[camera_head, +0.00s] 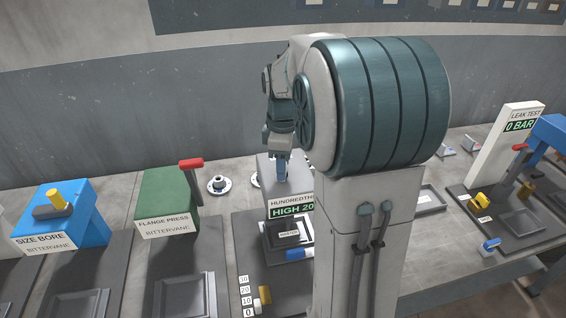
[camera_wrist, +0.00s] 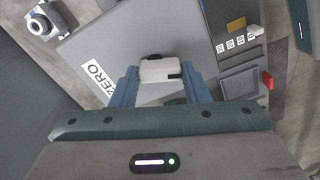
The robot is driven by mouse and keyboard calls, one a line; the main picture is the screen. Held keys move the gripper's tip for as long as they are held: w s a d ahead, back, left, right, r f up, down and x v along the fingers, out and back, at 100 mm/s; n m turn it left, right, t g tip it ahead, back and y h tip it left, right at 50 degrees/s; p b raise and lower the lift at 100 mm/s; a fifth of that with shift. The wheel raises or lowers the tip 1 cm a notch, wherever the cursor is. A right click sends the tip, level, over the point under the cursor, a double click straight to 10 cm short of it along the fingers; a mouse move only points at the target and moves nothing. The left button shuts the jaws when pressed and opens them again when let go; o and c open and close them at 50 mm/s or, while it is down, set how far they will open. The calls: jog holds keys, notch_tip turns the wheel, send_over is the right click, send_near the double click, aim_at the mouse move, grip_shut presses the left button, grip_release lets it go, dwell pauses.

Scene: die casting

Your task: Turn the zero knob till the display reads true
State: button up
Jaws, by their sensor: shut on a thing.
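The gauge, a grey box labelled HUNDREDTHS (camera_head: 292,200), stands on the bench left of my arm. Its green display (camera_head: 292,211) reads HIGH 20, with its right end close to or behind my arm. My gripper (camera_head: 282,172) points down over the top of the box. In the wrist view the white zero knob (camera_wrist: 160,71), with a dark mark on its right side, sits between my blue fingers, which are shut on it. A ZERO label (camera_wrist: 97,80) lies beside it on the box top. A block marked MASTER (camera_head: 289,236) sits in the gauge's front recess.
A blue size bore station (camera_head: 62,220) and a green flange press (camera_head: 168,200) with a red lever stand to the left. A leak test stand (camera_head: 510,140) is at the right. A number scale (camera_head: 246,297) lies in front.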

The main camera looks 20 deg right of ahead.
jog(key=m, duration=0.7)
jog(key=shift+w, duration=0.2)
jog(key=m, duration=0.4)
jog(key=shift+a, duration=0.1)
jog(key=m, duration=0.3)
jog(key=shift+w+m, duration=0.15)
jog(key=shift+m, duration=0.15)
jog(key=m, duration=0.5)
jog(key=shift+w+r+p, duration=0.1)
jog(key=shift+p, duration=0.2)
jog(key=m, duration=0.5)
jog(key=shift+w+d+m, duration=0.1)
jog(key=shift+d+m, duration=0.1)
jog(key=shift+m, duration=0.2)
jog(key=o, duration=1)
